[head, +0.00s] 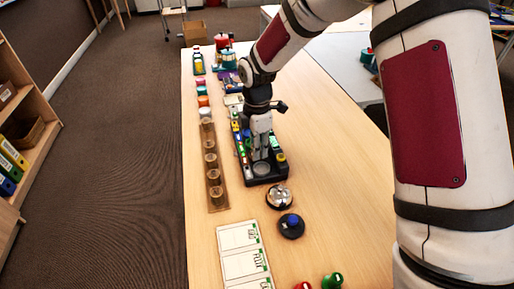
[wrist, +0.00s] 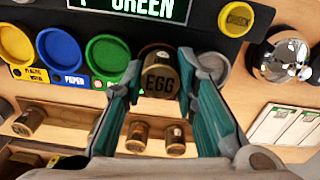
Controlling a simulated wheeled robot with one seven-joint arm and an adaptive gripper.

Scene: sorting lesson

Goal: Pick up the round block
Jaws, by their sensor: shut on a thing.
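A brown round block (wrist: 158,86) marked EGG stands between my fingertips in the wrist view. My gripper (wrist: 159,72) is shut on it, with one finger on each side. In the head view my gripper (head: 260,152) points down over the black sorting tray (head: 264,180), and the block cannot be made out there. In the wrist view the block overlaps the tray's near edge, beside a green round bin (wrist: 107,54). Whether it touches the tray cannot be told.
A wooden rack (head: 217,200) with several brown round blocks lies left of the tray. A silver bell (head: 279,197), a dark base with a blue button (head: 292,226) and white cards (head: 240,238) are nearer. The table's right side (head: 335,170) is clear.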

